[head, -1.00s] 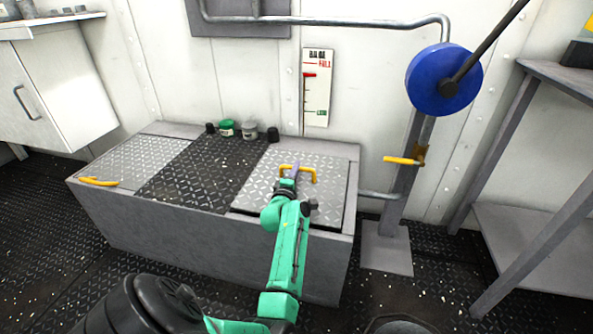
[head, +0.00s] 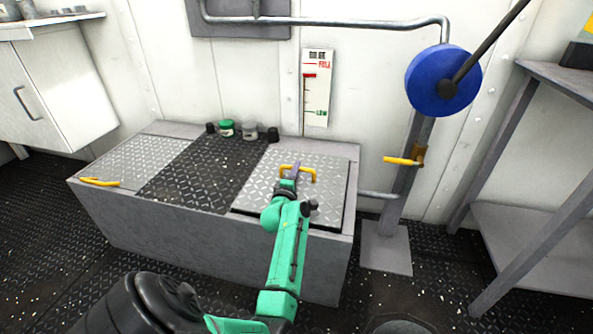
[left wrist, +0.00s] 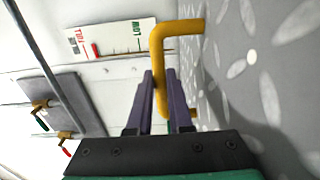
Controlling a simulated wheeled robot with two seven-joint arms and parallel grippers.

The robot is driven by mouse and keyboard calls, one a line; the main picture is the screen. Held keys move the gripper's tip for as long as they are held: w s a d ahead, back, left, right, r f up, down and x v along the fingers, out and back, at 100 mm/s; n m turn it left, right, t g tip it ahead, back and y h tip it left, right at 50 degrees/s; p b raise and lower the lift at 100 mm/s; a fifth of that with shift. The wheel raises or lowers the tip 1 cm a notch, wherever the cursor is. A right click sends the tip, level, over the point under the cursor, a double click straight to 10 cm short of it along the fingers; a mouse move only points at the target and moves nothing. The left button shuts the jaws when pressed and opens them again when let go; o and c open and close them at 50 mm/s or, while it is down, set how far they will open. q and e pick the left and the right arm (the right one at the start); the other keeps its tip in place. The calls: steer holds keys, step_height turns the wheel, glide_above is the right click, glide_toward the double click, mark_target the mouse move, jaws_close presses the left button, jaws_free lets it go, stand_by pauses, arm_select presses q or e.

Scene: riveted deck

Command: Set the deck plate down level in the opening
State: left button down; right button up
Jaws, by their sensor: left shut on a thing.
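The deck plate (head: 260,199) is a grey tread-patterned square with a yellow handle (head: 313,175). It lies at the right end of the grey raised box, over the opening there. A dark line shows along its right and front edges; I cannot tell whether it is fully seated or slightly raised. My left gripper (head: 291,178) is shut on the handle, its purple fingers on either side of the bar. In the left wrist view, the handle (left wrist: 158,55) stands between the fingers (left wrist: 158,95) and the plate surface (left wrist: 255,75) fills the right side. My right gripper is out of view.
The box (head: 200,240) also carries a dark middle panel (head: 200,172) and another grey plate (head: 140,160) with a yellow handle at left. Small jars (head: 227,128) stand at its back edge. A post with a blue wheel (head: 430,80) and yellow lever (head: 400,160) stands right.

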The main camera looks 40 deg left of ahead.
arm_select(q)
steer(key=shift+f+b, duration=0.65)
steer(key=shift+f, duration=0.05)
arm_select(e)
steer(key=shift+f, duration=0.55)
